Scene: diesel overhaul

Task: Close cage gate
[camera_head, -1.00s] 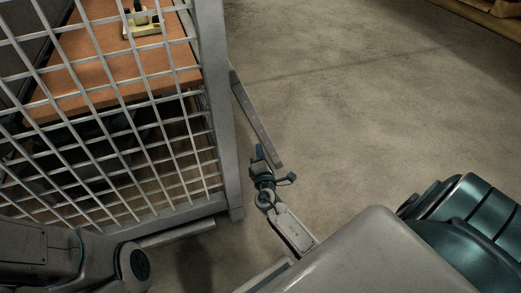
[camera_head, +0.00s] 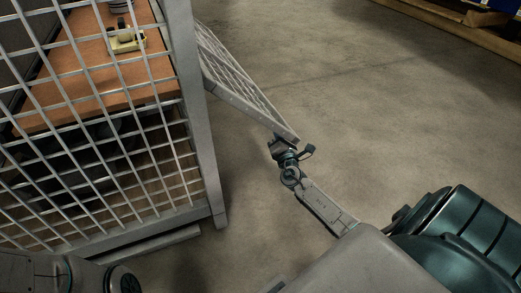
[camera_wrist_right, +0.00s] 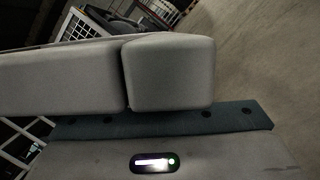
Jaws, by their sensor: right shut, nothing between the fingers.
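The cage gate (camera_head: 243,83) is a grey mesh panel in a metal frame. It stands open, angled out from the cage's corner post (camera_head: 190,110) over the floor. My right gripper (camera_head: 283,148) is at the free end of the gate's lower edge, very close to it; I cannot tell whether it touches. In the right wrist view the two grey fingers (camera_wrist_right: 127,75) are together with nothing between them. Part of my left arm shows at the bottom left of the head view, but its gripper is out of the picture.
The cage's fixed mesh wall (camera_head: 95,190) fills the left, with a brown-topped bench (camera_head: 85,75) behind it. The concrete floor (camera_head: 390,110) right of the gate is clear. Shelving or pallets (camera_head: 470,20) stand at the top right.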

